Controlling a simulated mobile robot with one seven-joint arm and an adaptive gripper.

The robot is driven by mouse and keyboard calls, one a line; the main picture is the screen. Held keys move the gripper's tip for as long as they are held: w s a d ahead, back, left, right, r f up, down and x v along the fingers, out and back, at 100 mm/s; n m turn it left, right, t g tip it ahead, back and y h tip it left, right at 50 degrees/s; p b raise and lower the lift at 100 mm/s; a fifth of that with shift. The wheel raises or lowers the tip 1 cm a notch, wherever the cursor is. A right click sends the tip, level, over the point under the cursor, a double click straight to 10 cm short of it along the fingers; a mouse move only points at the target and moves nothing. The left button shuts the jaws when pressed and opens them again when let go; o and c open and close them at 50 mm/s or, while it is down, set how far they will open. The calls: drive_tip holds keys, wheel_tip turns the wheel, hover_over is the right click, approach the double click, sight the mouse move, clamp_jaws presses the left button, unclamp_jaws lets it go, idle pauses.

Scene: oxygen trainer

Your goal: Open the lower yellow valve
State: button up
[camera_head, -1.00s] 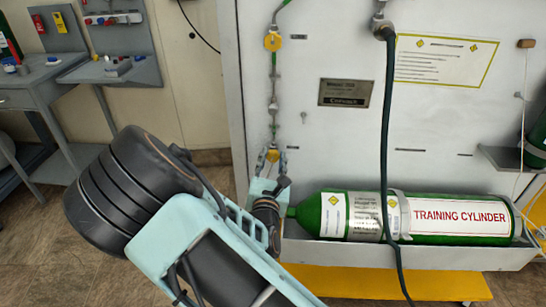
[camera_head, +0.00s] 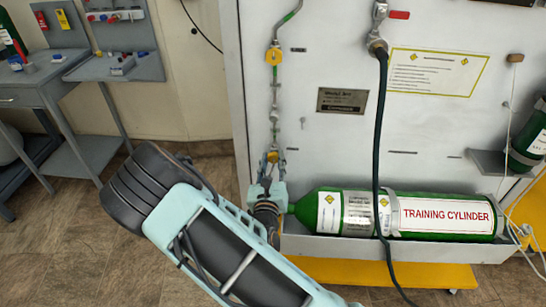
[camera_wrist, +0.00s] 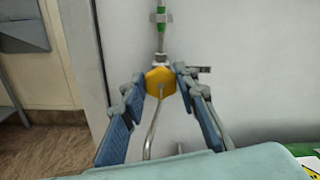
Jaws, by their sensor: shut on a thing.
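The lower yellow valve (camera_head: 272,157) sits on the thin vertical pipe on the white panel, low at the left. In the wrist view the yellow valve body (camera_wrist: 160,82) is between the fingertips, with a thin grey rod (camera_wrist: 152,130) running down from its front. My gripper (camera_head: 272,154) reaches up to the valve from below. In the wrist view my gripper (camera_wrist: 160,78) has one fingertip at each side of the valve and is shut on it. Exact finger contact is hard to see.
The upper yellow valve (camera_head: 273,57) is higher on the same pipe. A green training cylinder (camera_head: 330,213) lies in a grey tray to the right. A dark hose (camera_head: 381,130) hangs in front of the panel. A grey workbench (camera_head: 60,72) stands at the left.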

drive_tip(key=shift+f, duration=0.1)
drive_tip(key=o, duration=1.1)
drive_tip(key=shift+s, duration=0.1)
drive_tip(key=s, duration=1.2)
drive_tip(key=shift+a, duration=0.2)
